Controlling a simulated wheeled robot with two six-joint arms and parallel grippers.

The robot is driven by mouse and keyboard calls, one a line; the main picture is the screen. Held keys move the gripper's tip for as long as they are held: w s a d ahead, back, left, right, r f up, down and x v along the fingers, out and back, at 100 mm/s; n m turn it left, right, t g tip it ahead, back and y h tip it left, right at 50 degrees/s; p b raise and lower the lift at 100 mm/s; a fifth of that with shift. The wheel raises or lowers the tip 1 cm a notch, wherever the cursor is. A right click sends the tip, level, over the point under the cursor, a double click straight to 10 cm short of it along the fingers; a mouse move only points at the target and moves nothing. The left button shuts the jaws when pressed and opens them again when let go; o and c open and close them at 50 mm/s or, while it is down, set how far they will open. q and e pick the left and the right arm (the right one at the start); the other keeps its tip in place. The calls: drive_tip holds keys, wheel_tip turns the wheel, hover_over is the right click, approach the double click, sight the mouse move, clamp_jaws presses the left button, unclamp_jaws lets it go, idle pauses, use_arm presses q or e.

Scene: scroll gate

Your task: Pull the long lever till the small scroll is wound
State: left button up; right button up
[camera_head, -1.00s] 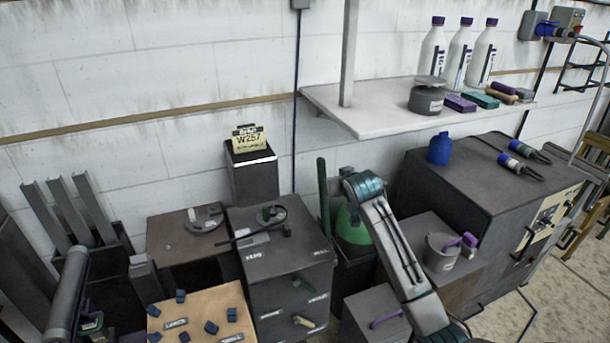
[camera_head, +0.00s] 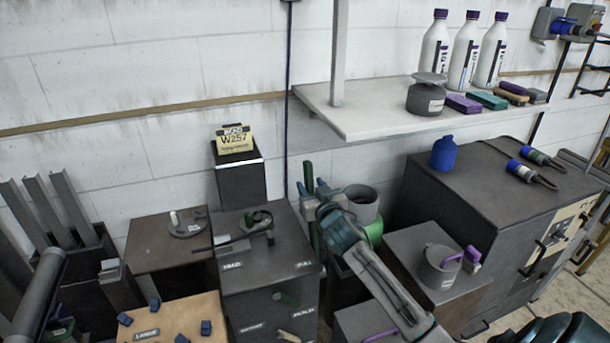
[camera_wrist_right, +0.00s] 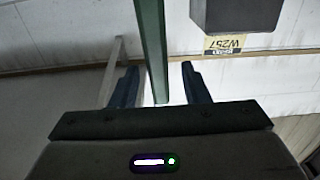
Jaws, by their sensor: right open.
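A long green lever (camera_head: 308,175) stands upright behind the grey cabinet, beside a green rounded thing. In the right wrist view the green lever (camera_wrist_right: 151,45) passes between my right gripper's fingers (camera_wrist_right: 159,76), with gaps on both sides. My right gripper (camera_head: 313,188) is open around or very near the lever's upper part in the head view; its depth is hard to judge. My left arm shows at the left edge, but its gripper is out of view. I cannot clearly identify the small scroll.
A grey cabinet (camera_head: 262,270) stands left of the lever. A dark post with a yellow W257 sign (camera_head: 234,140) is behind it. A white shelf (camera_head: 365,122) with bottles hangs above right. A grey pot (camera_head: 440,268) sits on a box to the right.

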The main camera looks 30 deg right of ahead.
drive_tip(key=shift+p+x, duration=0.45)
drive_tip(key=shift+x, duration=1.95)
drive_tip(key=shift+d, duration=0.15)
clamp_jaws()
